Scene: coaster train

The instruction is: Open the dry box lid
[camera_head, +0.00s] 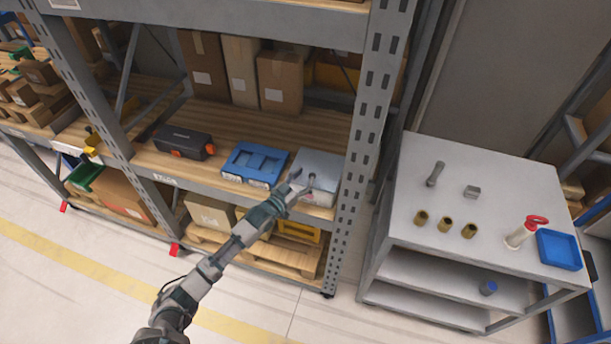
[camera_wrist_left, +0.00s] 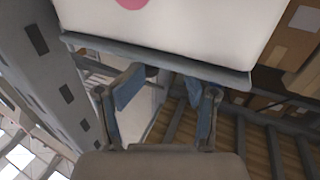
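The dry box (camera_head: 320,168) is a pale box with a grey lid at the right end of the middle shelf, by the upright post. The lid looks closed. In the left wrist view a white face of the box (camera_wrist_left: 195,30) with a pink round mark fills the top, edged by a grey lip (camera_wrist_left: 160,60). My left gripper (camera_head: 301,184) is at the box's front left side. In its wrist view the two fingers (camera_wrist_left: 165,82) stand apart just below the lip, with nothing between them. Whether they touch the lip I cannot tell. My right gripper is not in view.
A blue tray (camera_head: 255,163) sits left of the box, and a black toolbox (camera_head: 184,143) farther left. The perforated post (camera_head: 365,120) stands close on the right. A grey cart (camera_head: 470,205) with brass pieces and a blue bin (camera_head: 559,250) is to the right.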

